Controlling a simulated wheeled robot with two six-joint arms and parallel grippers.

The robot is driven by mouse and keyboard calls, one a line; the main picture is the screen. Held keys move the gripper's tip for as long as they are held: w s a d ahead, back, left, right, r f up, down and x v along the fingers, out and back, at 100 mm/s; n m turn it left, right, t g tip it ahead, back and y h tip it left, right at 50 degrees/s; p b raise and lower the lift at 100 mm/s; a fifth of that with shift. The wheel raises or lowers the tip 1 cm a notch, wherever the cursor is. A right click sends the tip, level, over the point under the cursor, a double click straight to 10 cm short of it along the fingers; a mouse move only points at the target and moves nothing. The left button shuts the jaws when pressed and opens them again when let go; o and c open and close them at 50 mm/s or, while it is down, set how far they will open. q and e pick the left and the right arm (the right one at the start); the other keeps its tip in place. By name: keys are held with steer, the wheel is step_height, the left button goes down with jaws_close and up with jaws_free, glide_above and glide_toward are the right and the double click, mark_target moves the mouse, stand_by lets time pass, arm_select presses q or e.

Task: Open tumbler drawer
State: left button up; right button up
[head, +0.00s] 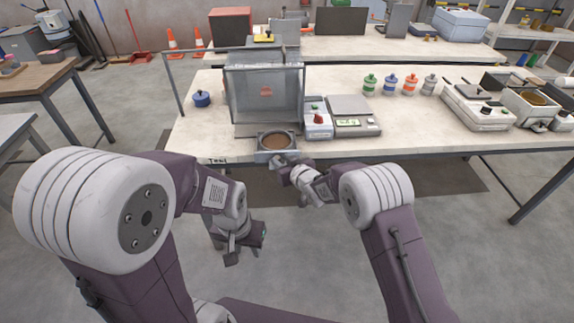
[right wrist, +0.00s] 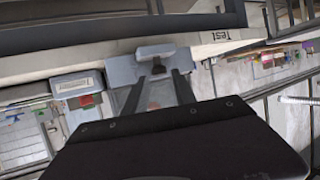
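A clear-walled box machine (head: 264,95) stands at the table's front edge. Below it, a grey drawer-like front part (head: 277,156) has a round opening with brown content visible on top. In the right wrist view, a grey handle (right wrist: 155,52) projects from a light grey front. My right gripper (head: 281,169) is just in front of this part in the head view. In the right wrist view my right gripper (right wrist: 159,76) has its two dark fingers apart, tips close to the handle; contact cannot be told. My left gripper (head: 243,248) hangs low over the floor, apart from the table.
A white device with a red knob (head: 318,120) and a scale (head: 353,115) stand right of the machine. A blue pot (head: 202,98) stands left of it. Several coloured jars (head: 390,84) are farther right. The floor before the table is clear.

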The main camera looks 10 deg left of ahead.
steer(key=v, duration=0.7)
steer(key=shift+s, duration=0.2)
steer(key=shift+d, duration=0.15)
